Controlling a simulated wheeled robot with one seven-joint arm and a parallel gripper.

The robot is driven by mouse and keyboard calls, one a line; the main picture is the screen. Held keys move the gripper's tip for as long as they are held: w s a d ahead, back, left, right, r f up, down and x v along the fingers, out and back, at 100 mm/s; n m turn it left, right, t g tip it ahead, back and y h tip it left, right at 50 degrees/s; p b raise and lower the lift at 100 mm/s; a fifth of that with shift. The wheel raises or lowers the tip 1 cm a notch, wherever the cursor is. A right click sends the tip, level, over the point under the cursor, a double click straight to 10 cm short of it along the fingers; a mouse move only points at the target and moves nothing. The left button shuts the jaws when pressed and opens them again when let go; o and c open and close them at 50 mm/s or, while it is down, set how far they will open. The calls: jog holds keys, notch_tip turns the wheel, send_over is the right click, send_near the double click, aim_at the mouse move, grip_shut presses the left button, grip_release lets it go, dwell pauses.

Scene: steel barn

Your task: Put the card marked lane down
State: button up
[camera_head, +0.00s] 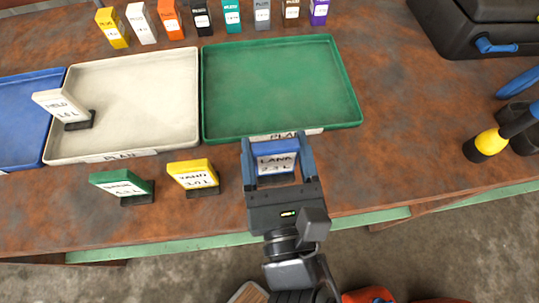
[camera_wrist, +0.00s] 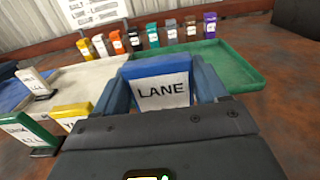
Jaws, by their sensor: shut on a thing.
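The blue card marked LANE (camera_head: 275,162) stands upright between the fingers of my gripper (camera_head: 278,158), just in front of the green tray (camera_head: 345,75). My gripper is shut on the card's sides. The LANE label (camera_wrist: 163,94) faces my wrist camera, and part of the card's lower end is hidden by my gripper there. I cannot tell whether its dark base touches the table. A yellow card (camera_head: 193,173) and a green card (camera_head: 122,184) stand on the table to the left.
A blue tray (camera_head: 22,110) lies at the far left. A row of several coloured cards stands behind the trays. A black case (camera_head: 470,30) is at the back right, and a yellow-and-black object (camera_head: 487,142) at the right. Table right of my gripper is clear.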

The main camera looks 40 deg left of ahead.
aim_at(271, 172)
jog(key=shift+w+a+f, duration=0.1)
jog(key=shift+a+f, duration=0.35)
jog(key=shift+a, duration=0.25)
jog(key=shift+f+b, duration=0.8)
jog(key=shift+f, duration=1.15)
jog(key=shift+f, duration=0.15)
jog(key=o, duration=1.1)
